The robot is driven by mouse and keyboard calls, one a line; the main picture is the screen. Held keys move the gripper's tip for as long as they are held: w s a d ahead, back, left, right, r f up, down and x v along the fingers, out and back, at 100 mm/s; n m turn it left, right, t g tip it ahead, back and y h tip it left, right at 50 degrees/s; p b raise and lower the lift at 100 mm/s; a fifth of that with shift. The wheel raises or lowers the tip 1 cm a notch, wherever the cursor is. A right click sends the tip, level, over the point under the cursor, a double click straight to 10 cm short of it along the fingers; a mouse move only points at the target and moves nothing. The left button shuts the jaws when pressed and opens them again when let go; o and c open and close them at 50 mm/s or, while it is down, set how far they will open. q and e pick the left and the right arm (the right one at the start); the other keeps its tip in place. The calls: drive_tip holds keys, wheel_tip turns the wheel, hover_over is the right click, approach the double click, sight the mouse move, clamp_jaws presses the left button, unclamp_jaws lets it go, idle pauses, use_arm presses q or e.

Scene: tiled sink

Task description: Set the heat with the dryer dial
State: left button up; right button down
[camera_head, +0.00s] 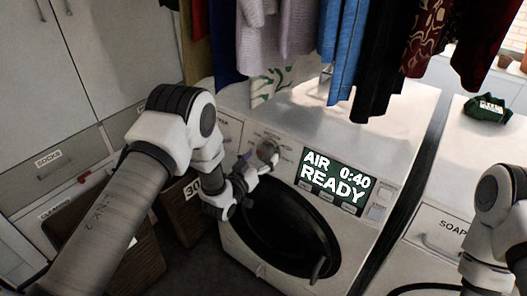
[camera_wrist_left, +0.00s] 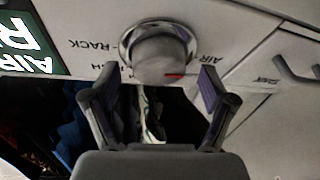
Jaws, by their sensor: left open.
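The dryer (camera_head: 345,120) is white with a round dark door. Its silver round dial (camera_head: 267,150) is on the front panel, left of a green display (camera_head: 337,181) reading "AIR 0:40 READY". In the left wrist view the dial (camera_wrist_left: 160,52) shows upside down, with a red mark towards the word "AIR"; "RACK" is on its other side. My left gripper (camera_head: 257,166) is just in front of the dial. In the wrist view its two fingers (camera_wrist_left: 158,82) are apart, one to each side below the dial, with nothing between them. My right gripper is out of the picture; only its arm shows.
Clothes (camera_head: 330,40) hang above the dryer top. The dryer door (camera_head: 290,225) is below the dial. A second white machine with a "SOAP" drawer (camera_head: 440,230) stands at right. Crates (camera_head: 185,205) and cabinets (camera_head: 110,45) are at left.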

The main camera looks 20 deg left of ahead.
use_arm(q)
drive_tip(key=shift+w+d+r, duration=0.2)
drive_tip(key=shift+w, duration=0.35)
drive_tip(key=shift+f, duration=0.1)
drive_tip(key=c, duration=1.2)
drive_tip(key=shift+o, duration=0.2)
